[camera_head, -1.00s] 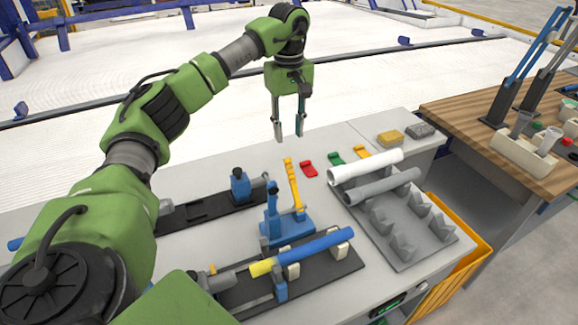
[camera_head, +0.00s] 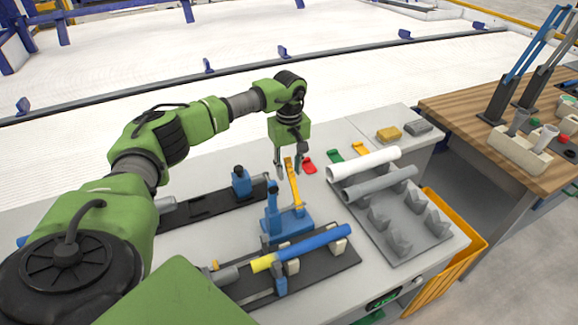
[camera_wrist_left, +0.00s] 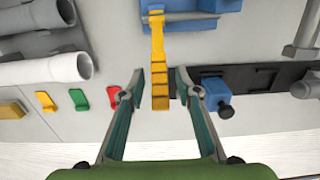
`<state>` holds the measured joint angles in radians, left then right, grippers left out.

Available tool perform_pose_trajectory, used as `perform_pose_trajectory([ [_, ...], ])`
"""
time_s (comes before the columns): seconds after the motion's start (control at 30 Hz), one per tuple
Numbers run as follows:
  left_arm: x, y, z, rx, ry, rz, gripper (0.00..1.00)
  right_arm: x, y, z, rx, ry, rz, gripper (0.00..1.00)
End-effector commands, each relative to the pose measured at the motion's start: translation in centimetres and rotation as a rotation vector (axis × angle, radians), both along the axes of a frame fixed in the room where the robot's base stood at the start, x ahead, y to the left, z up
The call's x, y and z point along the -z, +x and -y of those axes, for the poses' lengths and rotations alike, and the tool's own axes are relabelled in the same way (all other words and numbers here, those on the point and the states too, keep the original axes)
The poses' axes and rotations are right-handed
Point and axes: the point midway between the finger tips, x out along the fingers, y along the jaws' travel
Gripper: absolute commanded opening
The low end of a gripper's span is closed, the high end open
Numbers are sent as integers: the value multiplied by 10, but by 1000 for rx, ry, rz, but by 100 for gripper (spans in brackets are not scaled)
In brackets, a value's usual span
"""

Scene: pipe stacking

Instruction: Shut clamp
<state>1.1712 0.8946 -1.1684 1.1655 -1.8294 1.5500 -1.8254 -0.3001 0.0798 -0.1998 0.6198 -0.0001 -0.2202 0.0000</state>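The clamp is a blue body (camera_head: 287,225) on the table with a yellow lever handle (camera_head: 292,185) that stands up, tilted away from me. My left gripper (camera_head: 288,172) is open and points down at the upper end of the handle. In the left wrist view the yellow handle (camera_wrist_left: 158,62) lies between the two spread fingers of the gripper (camera_wrist_left: 163,88), with a gap on both sides. A blue pipe with a yellow end (camera_head: 310,247) lies in the fixture beside the clamp. My right gripper is not in view.
A white pipe (camera_head: 364,162) and a grey pipe (camera_head: 380,184) lie on a grey rack (camera_head: 405,247) at the right. Small red (camera_head: 309,165) and green (camera_head: 334,156) pieces lie near the gripper. A blue post (camera_head: 241,183) stands left of the clamp.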

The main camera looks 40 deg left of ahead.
Motion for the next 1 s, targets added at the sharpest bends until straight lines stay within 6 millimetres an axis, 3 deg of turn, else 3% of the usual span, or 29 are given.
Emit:
perform_pose_trajectory([
  [0.17,0,0,0,0,0,0,31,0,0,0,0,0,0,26],
  [0.3,0,0,0,0,0,0,0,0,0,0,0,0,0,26],
  [0.67,-2,-1,2,2,22,12,0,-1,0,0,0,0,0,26],
  [1.0,-13,-10,20,7,184,98,0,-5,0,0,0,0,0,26],
])
